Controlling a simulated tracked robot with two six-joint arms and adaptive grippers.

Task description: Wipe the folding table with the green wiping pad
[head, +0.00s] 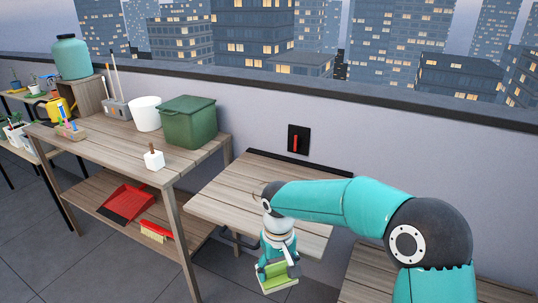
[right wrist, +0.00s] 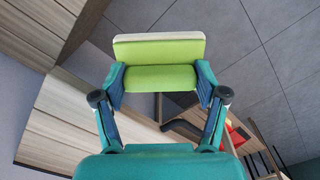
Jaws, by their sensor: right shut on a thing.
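The folding table (head: 230,197) is a wood-slat top fixed to the wall, in the middle of the head view. My right arm crosses over its right part and hides some of it. My right gripper (head: 275,268) hangs at the table's front edge and is shut on the green wiping pad (head: 279,282). The pad is light green with a pale edge, and in the right wrist view it sits between both fingers (right wrist: 160,85). Whether the pad touches the table cannot be told, but it appears in front of the edge. My left gripper is not in view.
A wooden workbench (head: 105,142) stands to the left, with a green bin (head: 188,124), a white pot (head: 146,113) and a small white block with a brown handle (head: 154,160). A red dustpan (head: 127,203) lies on its lower shelf. A red wall switch (head: 298,140) is above the folding table.

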